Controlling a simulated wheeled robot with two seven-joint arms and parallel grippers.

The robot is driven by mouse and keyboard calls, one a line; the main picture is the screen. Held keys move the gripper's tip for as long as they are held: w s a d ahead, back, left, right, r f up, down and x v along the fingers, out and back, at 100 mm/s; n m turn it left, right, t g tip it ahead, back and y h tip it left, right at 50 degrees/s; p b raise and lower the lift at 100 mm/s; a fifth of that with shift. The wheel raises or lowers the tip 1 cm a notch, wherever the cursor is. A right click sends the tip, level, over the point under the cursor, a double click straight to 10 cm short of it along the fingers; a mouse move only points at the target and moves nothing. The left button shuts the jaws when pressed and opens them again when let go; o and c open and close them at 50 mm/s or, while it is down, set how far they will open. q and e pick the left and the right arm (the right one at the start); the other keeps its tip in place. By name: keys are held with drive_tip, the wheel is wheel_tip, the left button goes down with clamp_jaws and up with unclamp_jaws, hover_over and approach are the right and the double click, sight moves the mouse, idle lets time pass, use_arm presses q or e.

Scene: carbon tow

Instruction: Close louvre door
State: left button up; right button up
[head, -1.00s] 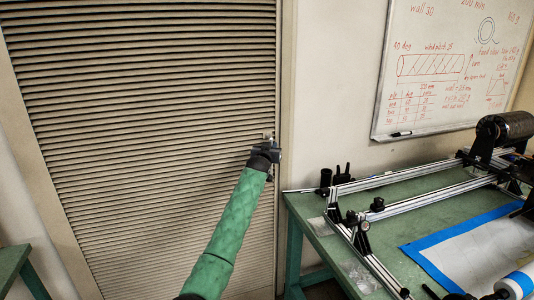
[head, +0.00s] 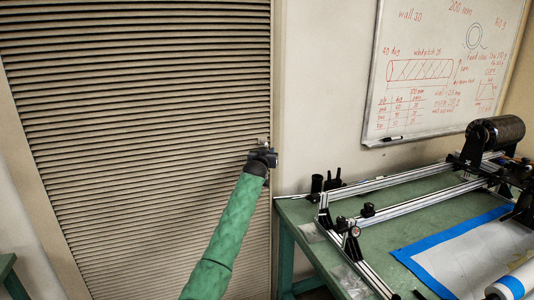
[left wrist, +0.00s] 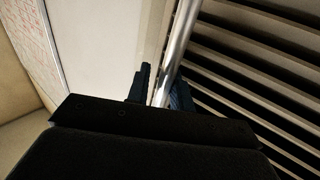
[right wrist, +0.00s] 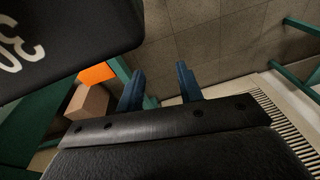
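The louvre door (head: 150,110) is a tall beige panel of dark-gapped slats filling the left of the head view. Its right edge lies along the door frame (head: 278,90), with no clear gap visible. My left gripper (head: 262,157) is at the door's metal handle (head: 263,142) near that edge. In the left wrist view, the shiny handle bar (left wrist: 178,45) runs between the two fingers of my left gripper (left wrist: 160,90), which sit close on both sides of it. My right gripper (right wrist: 160,85) is open and empty above the floor, seen only in the right wrist view.
A green workbench (head: 400,205) with metal rails and a black roll (head: 495,132) stands right of the door. A whiteboard (head: 440,70) hangs above it. An orange item (right wrist: 97,73) and a brown box (right wrist: 88,103) show near my right gripper. Tiled floor (right wrist: 215,45) there is clear.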

use_arm(q)
drive_tip(key=shift+f, duration=0.1)
